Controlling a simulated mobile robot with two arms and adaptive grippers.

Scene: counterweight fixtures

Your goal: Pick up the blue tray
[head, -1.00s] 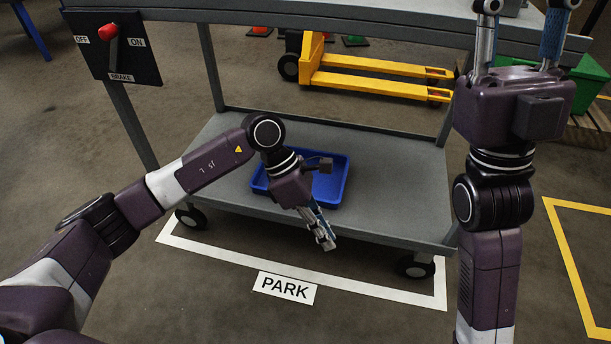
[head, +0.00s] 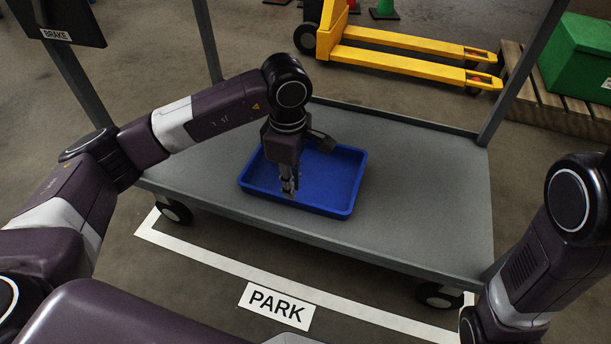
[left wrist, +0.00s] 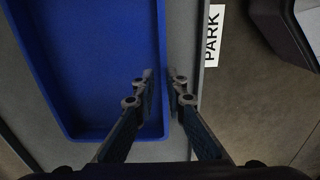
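The blue tray (head: 335,180) lies on the grey lower shelf of a cart, empty where it shows. My left gripper (head: 288,190) points down at the tray's near side and hides part of it. In the left wrist view, the gripper (left wrist: 161,80) has a small gap between its fingers. The blue tray's rim (left wrist: 160,40) lines up with that gap, one finger on the inner side, one on the outer side. I cannot tell whether the fingers reach below the rim or touch it. My right gripper is out of view.
The cart's grey shelf (head: 430,180) has free room right of the tray, with upright posts at its corners. A white floor outline with a PARK sign (head: 276,305) lies in front. A yellow pallet jack (head: 400,45) and a green box (head: 580,60) stand behind.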

